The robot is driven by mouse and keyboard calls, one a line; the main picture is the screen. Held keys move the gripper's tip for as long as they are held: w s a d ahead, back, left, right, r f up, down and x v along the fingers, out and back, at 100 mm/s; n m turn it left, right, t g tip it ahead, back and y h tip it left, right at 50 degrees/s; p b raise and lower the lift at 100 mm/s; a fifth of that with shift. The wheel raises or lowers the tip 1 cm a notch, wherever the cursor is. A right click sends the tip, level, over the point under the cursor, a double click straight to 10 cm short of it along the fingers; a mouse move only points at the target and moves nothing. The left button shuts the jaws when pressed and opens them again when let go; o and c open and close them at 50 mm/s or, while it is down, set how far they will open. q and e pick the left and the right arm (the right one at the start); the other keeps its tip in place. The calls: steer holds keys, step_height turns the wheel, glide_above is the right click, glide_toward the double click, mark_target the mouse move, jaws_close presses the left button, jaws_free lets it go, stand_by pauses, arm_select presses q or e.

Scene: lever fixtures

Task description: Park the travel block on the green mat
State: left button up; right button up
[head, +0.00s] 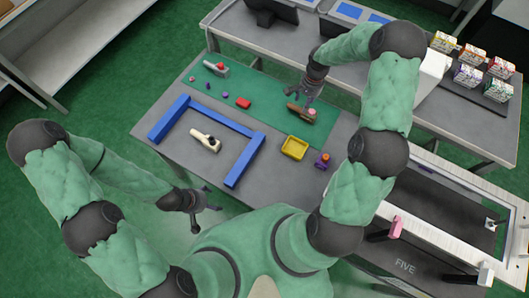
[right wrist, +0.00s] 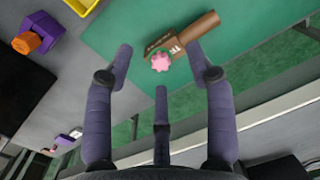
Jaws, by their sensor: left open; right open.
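The green mat (head: 262,98) lies along the far side of the grey table. A brown lever block (head: 301,113) with a pink knob lies at the mat's right part; in the right wrist view it is a brown bar (right wrist: 183,35) with a pink knob (right wrist: 160,62). A grey block with a red knob (head: 217,68) is at the mat's far left. A cream block with a dark knob (head: 206,141) lies inside a blue frame. I cannot tell which is the travel block. My right gripper (head: 304,96) is open above the brown block, fingers either side. My left gripper (head: 208,208) is open, empty, near the front edge.
The three-sided blue frame (head: 221,117) stands on the table. A yellow tray (head: 294,147) and a purple-orange piece (head: 322,161) sit right of it. A red block (head: 243,103) and small pieces lie on the mat. A conveyor-like bench (head: 440,200) is at right.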

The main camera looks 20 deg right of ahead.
steer(key=s+a+f+n, duration=0.1)
steer(key=s+a+f, duration=0.1)
steer(key=a, duration=0.4)
steer(key=s+a+f+n+y, duration=0.1)
steer(key=s+a+f+n, duration=0.1)
steer(key=a, duration=0.4)
steer(key=s+a+f+n+y, duration=0.1)
steer(key=s+a+f, duration=0.2)
steer(key=a, duration=0.3)
steer(key=shift+s+f+n, duration=0.25)
steer(key=shift+f+n, duration=0.15)
steer(key=shift+f, duration=0.5)
steer(key=shift+n+y, duration=0.5)
steer(key=shift+n, duration=0.4)
steer(key=s+a, duration=0.2)
steer(key=s+a+f, duration=0.1)
steer(key=s+a, duration=0.2)
steer(key=s, duration=0.1)
steer(key=shift+a+f, duration=0.4)
steer(key=s+a, duration=0.1)
steer(key=s, duration=0.1)
steer(key=s+a+n, duration=0.1)
steer(key=s, duration=0.2)
steer(key=s+a+n, duration=0.1)
steer(key=s+a, duration=0.1)
steer(key=shift+s+f, duration=0.3)
steer(key=shift+s, duration=0.1)
